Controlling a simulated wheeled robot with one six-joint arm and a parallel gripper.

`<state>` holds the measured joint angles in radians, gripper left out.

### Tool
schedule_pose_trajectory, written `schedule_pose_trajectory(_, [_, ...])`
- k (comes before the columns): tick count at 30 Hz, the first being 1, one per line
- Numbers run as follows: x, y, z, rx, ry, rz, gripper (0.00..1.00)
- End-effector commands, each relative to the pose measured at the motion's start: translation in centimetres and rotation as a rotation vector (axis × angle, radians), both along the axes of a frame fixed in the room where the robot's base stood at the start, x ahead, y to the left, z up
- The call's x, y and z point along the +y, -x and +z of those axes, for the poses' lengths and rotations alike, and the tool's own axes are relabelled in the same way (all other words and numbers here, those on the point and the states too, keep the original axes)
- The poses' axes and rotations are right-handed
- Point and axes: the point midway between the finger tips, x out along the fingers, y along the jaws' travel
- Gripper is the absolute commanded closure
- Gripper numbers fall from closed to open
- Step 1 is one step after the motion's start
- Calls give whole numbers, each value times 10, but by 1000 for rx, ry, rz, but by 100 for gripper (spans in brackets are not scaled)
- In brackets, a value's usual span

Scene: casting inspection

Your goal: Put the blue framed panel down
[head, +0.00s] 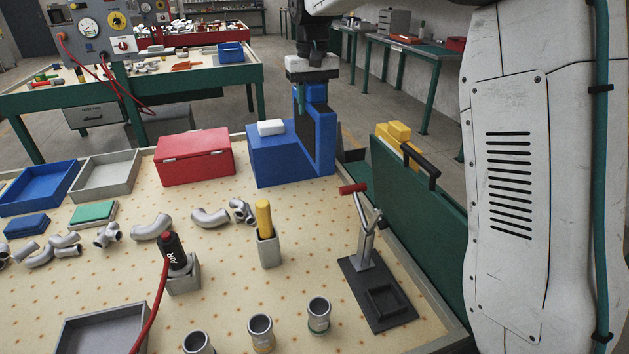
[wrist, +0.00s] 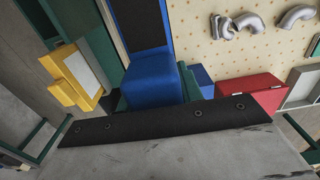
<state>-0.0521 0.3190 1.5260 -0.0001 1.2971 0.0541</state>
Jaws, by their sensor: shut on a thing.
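The blue framed panel (head: 324,140) stands upright at the back right of the pegboard-topped bench, at the right side of a blue block (head: 272,160). Its dark inset also shows in the wrist view, between the blue edges of the panel (wrist: 167,20). My gripper (head: 312,84) is directly above the panel and shut on its upper blue part. The fingertips are partly hidden. Whether the panel's lower edge touches the bench or the block is unclear. A white piece (head: 271,127) lies on the block.
A red box (head: 195,156) stands left of the block. A green case (head: 420,195) with a black handle and yellow blocks (head: 393,135) are to the right. A clamp stand (head: 374,285), holders and pipe fittings occupy the front. Bare pegboard shows between them.

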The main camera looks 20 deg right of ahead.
Motion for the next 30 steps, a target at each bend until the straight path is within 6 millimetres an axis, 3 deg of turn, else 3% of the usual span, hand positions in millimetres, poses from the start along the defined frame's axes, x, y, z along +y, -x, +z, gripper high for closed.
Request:
schedule_pose_trajectory(15, [1,1,-139,3,0,0,91])
schedule_pose_trajectory(30, [2,0,-196,1,0,2,91])
